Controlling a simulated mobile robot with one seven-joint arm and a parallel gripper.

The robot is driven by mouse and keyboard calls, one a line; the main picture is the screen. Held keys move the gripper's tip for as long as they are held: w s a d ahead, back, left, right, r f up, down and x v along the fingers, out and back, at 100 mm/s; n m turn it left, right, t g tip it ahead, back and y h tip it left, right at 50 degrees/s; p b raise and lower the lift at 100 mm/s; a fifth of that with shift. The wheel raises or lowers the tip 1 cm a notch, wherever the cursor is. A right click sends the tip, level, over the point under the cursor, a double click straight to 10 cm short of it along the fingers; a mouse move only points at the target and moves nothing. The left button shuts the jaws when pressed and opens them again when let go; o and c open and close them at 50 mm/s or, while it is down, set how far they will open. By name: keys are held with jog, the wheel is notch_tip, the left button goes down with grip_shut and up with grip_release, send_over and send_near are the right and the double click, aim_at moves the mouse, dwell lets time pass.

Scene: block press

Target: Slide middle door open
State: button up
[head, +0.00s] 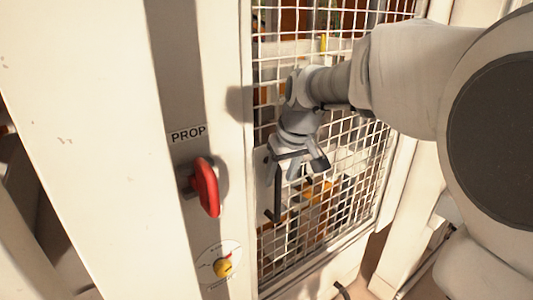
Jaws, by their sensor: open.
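The mesh door (345,205), a white wire grid in a pale frame, fills the middle of the head view. A dark, thin vertical handle (276,195) shows at its left side, with a short foot at its lower end. My gripper (300,165) is in front of the mesh, at the upper end of this handle, with its jaws open. I cannot tell whether a finger touches the handle. My arm comes in from the right and covers the upper right of the door. No gap at the door's left edge is visible.
A red handle (207,187) under a "PROP" label (188,134) sticks out from the white post left of the door. Below it is a round dial with a yellow knob (222,267). Behind the mesh are orange and brown blocks. A pale frame post stands at right.

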jog(key=shift+x, duration=1.7)
grip_shut()
